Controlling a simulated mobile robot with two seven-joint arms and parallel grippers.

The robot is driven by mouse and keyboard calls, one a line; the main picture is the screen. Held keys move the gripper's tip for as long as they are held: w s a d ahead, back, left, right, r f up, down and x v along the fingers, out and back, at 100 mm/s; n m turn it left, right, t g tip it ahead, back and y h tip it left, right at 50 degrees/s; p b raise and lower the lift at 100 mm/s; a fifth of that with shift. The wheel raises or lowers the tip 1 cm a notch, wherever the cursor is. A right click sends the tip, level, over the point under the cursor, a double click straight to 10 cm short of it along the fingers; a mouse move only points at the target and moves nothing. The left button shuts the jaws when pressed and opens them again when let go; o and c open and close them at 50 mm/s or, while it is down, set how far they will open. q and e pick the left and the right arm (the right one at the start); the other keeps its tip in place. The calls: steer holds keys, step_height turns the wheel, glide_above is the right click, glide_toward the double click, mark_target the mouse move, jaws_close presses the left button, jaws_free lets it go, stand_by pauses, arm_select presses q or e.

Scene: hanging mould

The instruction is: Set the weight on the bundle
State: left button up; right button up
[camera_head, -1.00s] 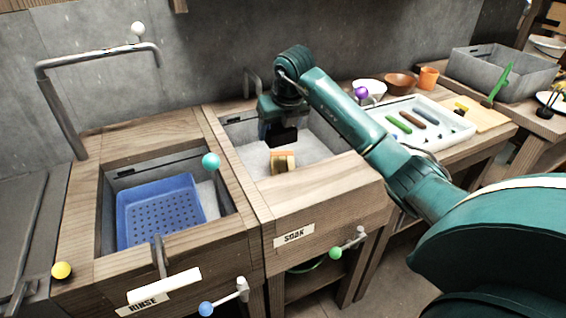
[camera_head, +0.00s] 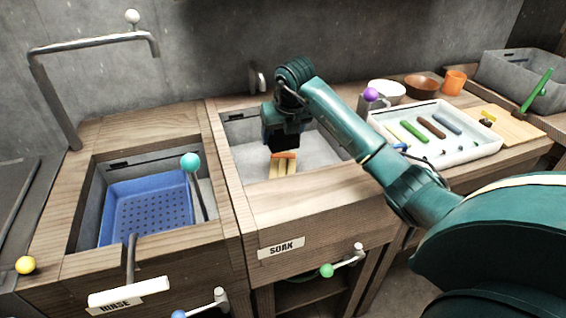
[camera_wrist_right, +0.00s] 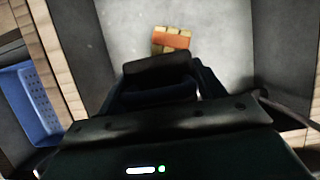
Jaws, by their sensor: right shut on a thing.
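The bundle (camera_head: 283,169) is a small set of pale yellow sticks with an orange band, lying on the floor of the soak basin (camera_head: 328,150). It also shows in the right wrist view (camera_wrist_right: 171,40), just beyond the dark block. My right gripper (camera_head: 284,132) points down into this basin, just above and behind the bundle. It is shut on a dark block, apparently the weight (camera_head: 285,144), which also shows in the right wrist view (camera_wrist_right: 160,76). The fingertips blend into the dark block. Whether the block touches the bundle I cannot tell. My left gripper is out of view.
The rinse basin with a blue perforated tray (camera_head: 150,208) is at left. Bent metal faucet (camera_head: 88,42) rises behind it. A white tray (camera_head: 458,153) of coloured sticks, bowls and an orange cup (camera_head: 454,82) stand at right. Wooden rims surround the soak basin.

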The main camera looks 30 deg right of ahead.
mark_target(281, 166)
step_height(281, 166, down, 3)
steer(key=shift+f, duration=0.55)
step_height(281, 166, down, 4)
steer(key=shift+r+b, duration=0.25)
steer(key=shift+b, duration=0.05)
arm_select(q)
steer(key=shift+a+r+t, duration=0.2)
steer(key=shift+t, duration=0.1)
arm_select(e)
steer(key=shift+r, duration=0.1)
steer(key=o, duration=0.9)
steer(key=shift+f, duration=0.3)
steer(key=o, duration=0.4)
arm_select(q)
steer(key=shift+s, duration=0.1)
arm_select(e)
steer(key=shift+o, duration=0.2)
steer(key=shift+r, duration=0.1)
